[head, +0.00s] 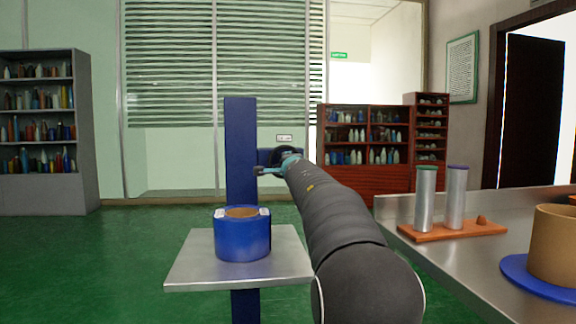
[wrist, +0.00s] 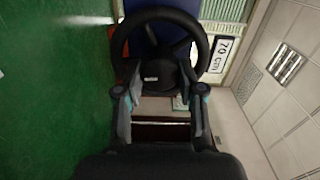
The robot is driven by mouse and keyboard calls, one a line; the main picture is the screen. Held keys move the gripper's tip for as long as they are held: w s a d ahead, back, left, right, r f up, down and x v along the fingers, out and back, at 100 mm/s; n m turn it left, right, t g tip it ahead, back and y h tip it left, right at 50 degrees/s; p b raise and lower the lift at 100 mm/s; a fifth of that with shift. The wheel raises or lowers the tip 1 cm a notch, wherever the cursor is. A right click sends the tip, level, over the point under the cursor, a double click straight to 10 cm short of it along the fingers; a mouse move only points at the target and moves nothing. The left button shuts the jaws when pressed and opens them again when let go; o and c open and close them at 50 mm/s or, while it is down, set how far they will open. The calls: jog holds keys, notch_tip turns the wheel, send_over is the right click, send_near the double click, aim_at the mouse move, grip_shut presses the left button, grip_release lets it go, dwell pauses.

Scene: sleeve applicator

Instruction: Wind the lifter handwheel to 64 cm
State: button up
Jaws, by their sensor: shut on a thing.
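The lifter has a blue column (head: 240,140) and a grey platform (head: 190,275). Its black handwheel (wrist: 204,45) fills the top middle of the wrist view, with a dark hub and spokes. A display plate (wrist: 223,55) beside the wheel reads 70 cm; the same plate is small in the head view (head: 284,138). My gripper (wrist: 160,80) is at the wheel, one finger on each side of its hub, shut on the handwheel. The exact contact is hidden. In the head view, my gripper (head: 275,168) covers part of the wheel.
A blue ring-shaped container (head: 242,242) stands on the platform. At right, a steel table (head: 430,262) holds two metal cylinders (head: 425,200) on an orange base (head: 462,232) and a brown cylinder (head: 556,245) on a blue disc. Green floor (head: 110,260) is open at left.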

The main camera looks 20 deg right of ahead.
jog(key=shift+f+n, duration=0.1)
jog(key=shift+n, duration=0.2)
jog(key=o, duration=1.1)
jog(key=shift+o, duration=0.2)
